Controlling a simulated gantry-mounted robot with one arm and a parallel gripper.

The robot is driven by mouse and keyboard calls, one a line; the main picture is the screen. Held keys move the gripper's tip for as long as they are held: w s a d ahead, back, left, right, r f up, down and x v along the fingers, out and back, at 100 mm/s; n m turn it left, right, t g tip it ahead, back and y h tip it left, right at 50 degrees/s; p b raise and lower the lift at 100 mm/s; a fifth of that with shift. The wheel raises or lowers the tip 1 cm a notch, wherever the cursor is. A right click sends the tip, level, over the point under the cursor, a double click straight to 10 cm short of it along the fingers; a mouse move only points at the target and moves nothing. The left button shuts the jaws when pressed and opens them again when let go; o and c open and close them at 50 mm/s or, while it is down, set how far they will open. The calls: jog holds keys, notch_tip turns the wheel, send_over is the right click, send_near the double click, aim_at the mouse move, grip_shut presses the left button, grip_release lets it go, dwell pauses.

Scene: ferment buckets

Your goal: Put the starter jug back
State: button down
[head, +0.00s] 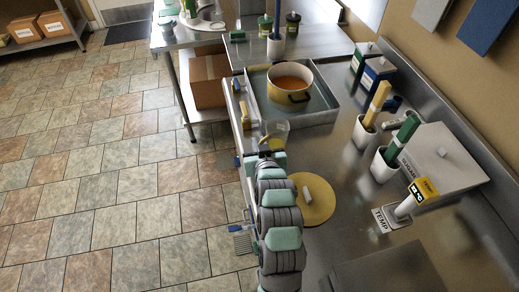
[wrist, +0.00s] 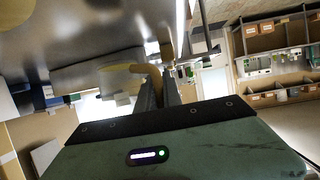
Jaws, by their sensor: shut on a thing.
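A small clear jug, which looks like the starter jug (head: 277,130), has a yellowish tint and is at the left edge of the steel counter, just in front of the shallow steel tray. My gripper (head: 267,148) is at its near side and shut on it; the fingers are small and partly hidden by my arm. In the wrist view my gripper (wrist: 163,82) has its fingers close together, with a tan curved piece between or just beyond their tips. I cannot tell whether the jug touches the counter.
A yellow pot (head: 289,97) of orange liquid stands in the steel tray (head: 325,116). A round yellow lid (head: 318,203) lies on the counter right of my arm. The tiled floor is clear.

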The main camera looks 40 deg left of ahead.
jog(key=shift+f+p, duration=0.4)
jog(key=shift+f, duration=1.85)
jog(key=shift+f, duration=0.1)
jog(key=c, duration=1.5)
grip_release()
jog(key=shift+r, duration=0.3)
jog(key=p+v, duration=0.2)
jog(key=v, duration=1)
jog(key=shift+f, duration=0.1)
